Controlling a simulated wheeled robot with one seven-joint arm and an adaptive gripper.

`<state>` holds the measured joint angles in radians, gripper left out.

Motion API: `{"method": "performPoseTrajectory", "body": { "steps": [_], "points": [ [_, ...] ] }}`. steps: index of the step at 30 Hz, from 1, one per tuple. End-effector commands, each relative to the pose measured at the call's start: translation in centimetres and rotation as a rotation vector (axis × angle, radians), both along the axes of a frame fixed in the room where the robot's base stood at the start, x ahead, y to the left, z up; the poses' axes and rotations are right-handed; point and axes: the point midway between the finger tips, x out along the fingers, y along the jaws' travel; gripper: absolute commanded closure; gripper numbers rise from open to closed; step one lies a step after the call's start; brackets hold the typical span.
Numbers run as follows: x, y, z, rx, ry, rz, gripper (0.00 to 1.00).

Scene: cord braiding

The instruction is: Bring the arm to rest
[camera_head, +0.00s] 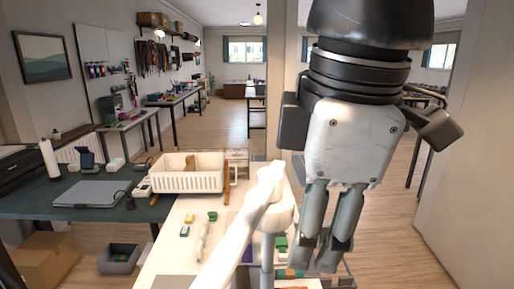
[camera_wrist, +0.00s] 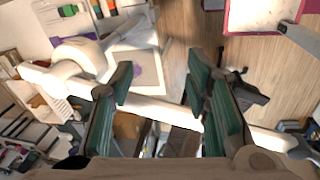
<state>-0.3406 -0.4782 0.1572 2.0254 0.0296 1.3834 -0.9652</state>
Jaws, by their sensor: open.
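My gripper (camera_head: 322,243) hangs at the right of the head view, fingers pointing down, in front of the bench's right side. In the wrist view, my gripper (camera_wrist: 158,82) shows two green-padded fingers spread wide apart, with nothing held between them. A pale stand with a long bar (camera_head: 236,236) and a rounded head rises from the white bench, left of my gripper. In the wrist view, the pale bar (camera_wrist: 155,106) crosses behind the fingers. I cannot tell how far it is from them.
A white basket (camera_head: 188,180) stands on the white bench, with small green and yellow pieces near it. A dark desk (camera_head: 90,205) with a closed laptop (camera_head: 92,194) is at the left. A wall (camera_head: 470,170) stands at the right. Open wooden floor (camera_head: 226,136) lies behind.

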Motion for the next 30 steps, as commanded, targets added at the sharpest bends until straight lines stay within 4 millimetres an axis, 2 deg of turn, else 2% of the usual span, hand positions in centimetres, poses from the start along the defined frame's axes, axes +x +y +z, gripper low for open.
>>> {"method": "performPoseTrajectory", "body": {
  "steps": [1, 6, 12, 18, 30],
  "points": [
    [0.3, -1.9, -1.3, 0.031, -0.015, -0.159, 0.57],
    [0.7, -7.5, -5.7, 0.164, -0.073, -0.702, 0.57],
    [-0.1, -12.1, -9.9, 0.314, -0.127, -1.184, 0.57],
    [-0.6, -13.6, -11.6, 0.388, -0.149, -1.378, 0.57],
    [-0.7, -13.7, -11.7, 0.392, -0.149, -1.39, 0.57]
  ]
}}
